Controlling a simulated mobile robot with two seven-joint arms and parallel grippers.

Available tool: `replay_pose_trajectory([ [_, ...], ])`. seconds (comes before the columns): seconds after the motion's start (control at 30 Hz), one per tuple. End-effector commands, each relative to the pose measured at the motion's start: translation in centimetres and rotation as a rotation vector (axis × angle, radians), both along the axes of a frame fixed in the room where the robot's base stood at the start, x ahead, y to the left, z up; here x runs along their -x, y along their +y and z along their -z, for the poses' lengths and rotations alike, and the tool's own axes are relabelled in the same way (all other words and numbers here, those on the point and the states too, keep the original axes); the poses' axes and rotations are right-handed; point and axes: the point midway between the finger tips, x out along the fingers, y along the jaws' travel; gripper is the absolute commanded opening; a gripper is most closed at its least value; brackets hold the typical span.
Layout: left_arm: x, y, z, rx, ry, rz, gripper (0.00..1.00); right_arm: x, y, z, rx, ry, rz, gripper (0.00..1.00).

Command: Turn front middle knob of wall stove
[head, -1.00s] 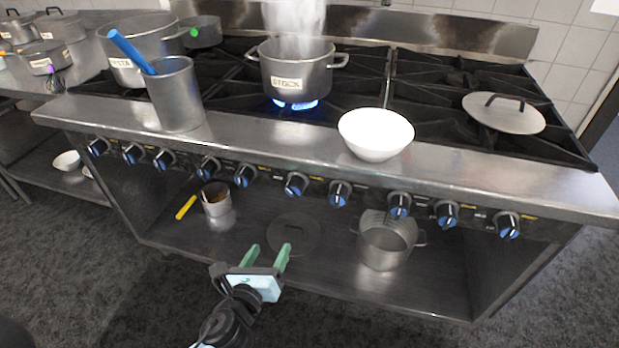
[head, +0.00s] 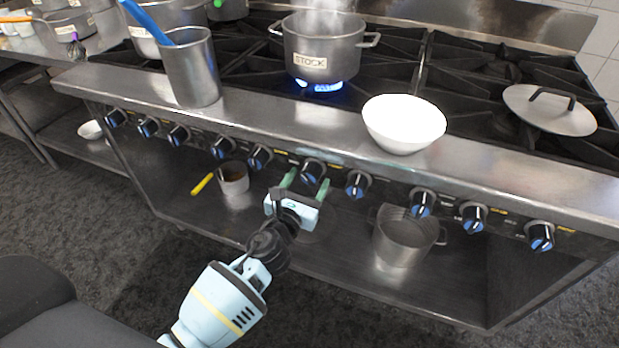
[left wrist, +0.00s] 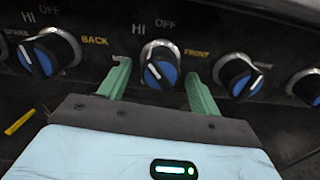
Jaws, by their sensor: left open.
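The wall stove (head: 270,122) has a row of blue-faced black knobs along its front panel. One knob (head: 312,171) near the middle is below the stock pot, with a yellow "FRONT" label to its right in the left wrist view (left wrist: 160,66). "HI" and "OFF" are printed above it, and its white mark is tilted. My left gripper (head: 305,182) is open, with its green fingers on either side of this knob. In the left wrist view the knob shows between the fingers (left wrist: 157,72), with gaps visible. Contact cannot be seen. My right gripper is not in view.
A stock pot (head: 322,50) steams over a blue flame. A white bowl (head: 404,124) and a metal canister (head: 193,75) stand on the front ledge. Neighbouring knobs flank the fingers closely. A pot (head: 404,240) and a small saucepan (head: 234,180) sit on the lower shelf.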

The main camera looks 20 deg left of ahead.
Motion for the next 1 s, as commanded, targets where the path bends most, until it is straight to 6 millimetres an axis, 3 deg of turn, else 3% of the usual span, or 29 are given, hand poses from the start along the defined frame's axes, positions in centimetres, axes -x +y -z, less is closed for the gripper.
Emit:
replay_pose_trajectory([
  [0.2, -1.6, 0.0, 0.0, 0.0, 0.0, 0.0, 0.63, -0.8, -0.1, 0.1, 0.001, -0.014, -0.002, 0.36],
  [0.5, -1.7, 0.0, 0.0, 0.001, 0.001, 0.0, 0.62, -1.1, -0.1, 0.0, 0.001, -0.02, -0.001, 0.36],
  [0.83, -1.7, 0.0, 0.0, 0.001, 0.001, 0.0, 0.19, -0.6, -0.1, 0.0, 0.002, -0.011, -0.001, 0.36],
  [1.0, -1.7, 0.0, 0.0, 0.008, 0.001, 0.0, 0.19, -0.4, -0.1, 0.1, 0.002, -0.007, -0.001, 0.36],
])
